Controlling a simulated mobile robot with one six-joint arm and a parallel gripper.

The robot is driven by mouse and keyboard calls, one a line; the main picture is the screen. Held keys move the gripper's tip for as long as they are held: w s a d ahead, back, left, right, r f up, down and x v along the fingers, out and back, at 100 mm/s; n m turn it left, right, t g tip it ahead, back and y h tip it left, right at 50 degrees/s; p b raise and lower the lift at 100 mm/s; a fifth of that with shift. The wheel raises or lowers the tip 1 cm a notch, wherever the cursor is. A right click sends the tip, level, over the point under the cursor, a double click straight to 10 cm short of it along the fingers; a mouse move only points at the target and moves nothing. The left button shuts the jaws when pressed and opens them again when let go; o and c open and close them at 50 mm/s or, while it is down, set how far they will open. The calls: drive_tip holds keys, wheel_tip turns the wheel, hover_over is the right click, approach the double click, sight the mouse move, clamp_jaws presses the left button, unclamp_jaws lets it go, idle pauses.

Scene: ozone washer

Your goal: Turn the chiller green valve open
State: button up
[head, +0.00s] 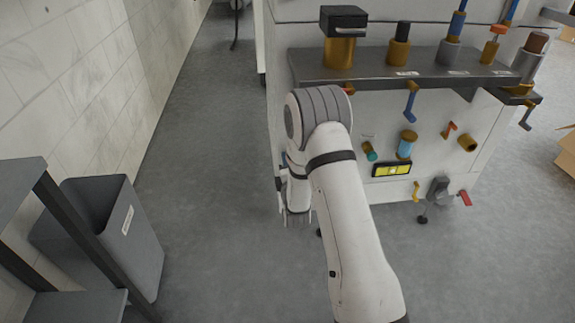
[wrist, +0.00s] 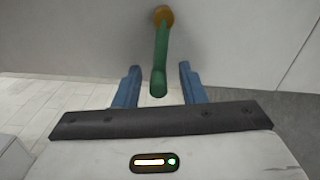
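The green valve handle (wrist: 160,60) shows in the wrist view, hanging from a brass-coloured stem (wrist: 163,15) on a plain grey panel. The handle points down toward the camera, with its lower end between my gripper's two blue fingers. My gripper (wrist: 159,76) is open, with a visible gap on each side of the handle. In the head view my gripper (head: 296,214) hangs low beside the left side of the machine, partly hidden by my arm. I cannot make out this green handle in the head view.
The white machine (head: 330,110) carries a dark shelf (head: 435,70) with several fittings. Blue (head: 411,104), orange (head: 449,130) and red (head: 465,198) handles are on its front. A grey bin (head: 125,235) and dark rack (head: 75,305) stand left; the floor between is clear.

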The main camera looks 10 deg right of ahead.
drive_tip(key=s+p, duration=0.2)
drive_tip(key=s, duration=0.6)
idle(0.4)
